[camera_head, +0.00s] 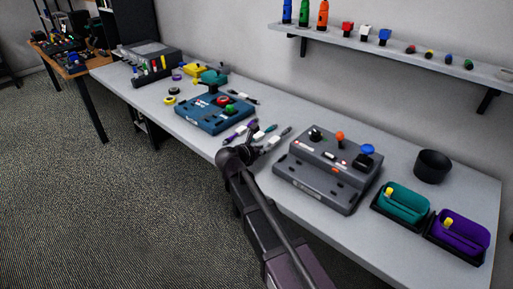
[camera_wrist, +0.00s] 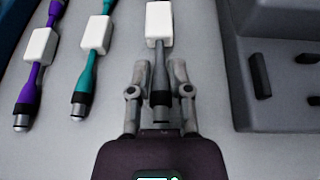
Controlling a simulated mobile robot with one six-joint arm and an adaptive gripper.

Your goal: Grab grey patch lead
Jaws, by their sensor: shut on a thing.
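The grey patch lead (camera_wrist: 160,60) lies on the table with a white block-shaped tag around it and a dark connector end toward me in the wrist view. My gripper (camera_wrist: 159,75) has its two fingers on either side of the grey lead, shut on it just below the white tag. In the head view the grey lead (camera_head: 275,138) shows beside my gripper (camera_head: 250,148), partly hidden by it. A teal lead (camera_wrist: 91,65) and a purple lead (camera_wrist: 38,65), each with a white tag, lie to the left, apart from my fingers.
A grey control box (camera_head: 320,182) stands close on the right. A blue control box (camera_head: 214,112) is to the left. Teal (camera_head: 400,205) and purple (camera_head: 462,235) trays and a black cup (camera_head: 432,166) are at the right end of the table. A wall shelf (camera_head: 400,50) is above.

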